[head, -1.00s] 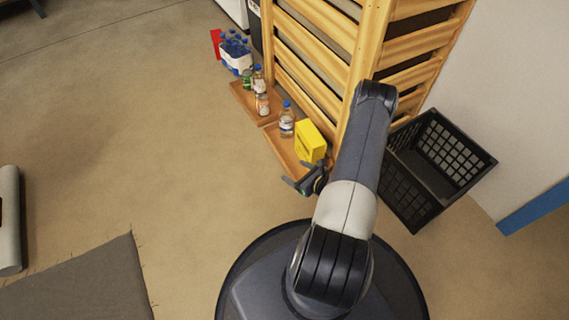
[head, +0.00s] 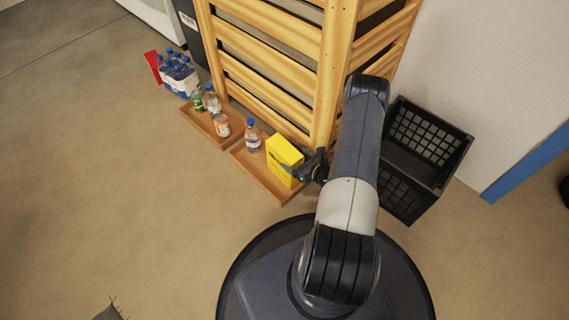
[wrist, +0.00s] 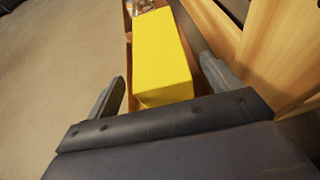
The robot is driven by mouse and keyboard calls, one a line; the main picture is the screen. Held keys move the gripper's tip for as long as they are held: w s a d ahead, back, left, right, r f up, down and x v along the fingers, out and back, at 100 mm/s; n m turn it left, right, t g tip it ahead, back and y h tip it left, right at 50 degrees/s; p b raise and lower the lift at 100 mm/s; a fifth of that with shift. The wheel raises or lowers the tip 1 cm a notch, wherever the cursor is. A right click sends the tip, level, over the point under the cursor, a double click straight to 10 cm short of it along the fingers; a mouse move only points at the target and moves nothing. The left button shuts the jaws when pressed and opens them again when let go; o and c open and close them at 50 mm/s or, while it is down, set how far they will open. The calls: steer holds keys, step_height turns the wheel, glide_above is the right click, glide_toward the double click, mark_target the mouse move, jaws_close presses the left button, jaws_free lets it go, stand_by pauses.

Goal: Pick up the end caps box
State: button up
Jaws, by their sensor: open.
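A yellow box (head: 284,158), the only box in the shelf's low trays, stands upright in the nearer wooden tray (head: 262,180). Its printing is too small to read. In the wrist view the yellow box (wrist: 160,50) fills the space ahead of and between my two fingers. My gripper (head: 300,173) is at the box's right side in the head view, low beside the shelf. In the wrist view my gripper (wrist: 162,75) is open, with one finger to each side of the box's near end. I cannot tell whether a finger touches it.
A bottle (head: 253,138) stands behind the box in the same tray. Several bottles stand in the farther tray (head: 208,126). The wooden slatted shelf (head: 270,75) rises close on the right. A black crate (head: 425,150) lies right of my arm.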

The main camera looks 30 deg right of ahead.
mark_target(289, 155)
steer(key=b+x, duration=0.1)
steer(key=x, duration=0.1)
steer(key=b+x, duration=0.1)
steer(key=x, duration=0.1)
steer(key=shift+f+b, duration=0.3)
steer(key=shift+w+a, duration=0.15)
steer(key=shift+w, duration=0.4)
steer(key=shift+c, duration=0.6)
steer(key=c, duration=1.6)
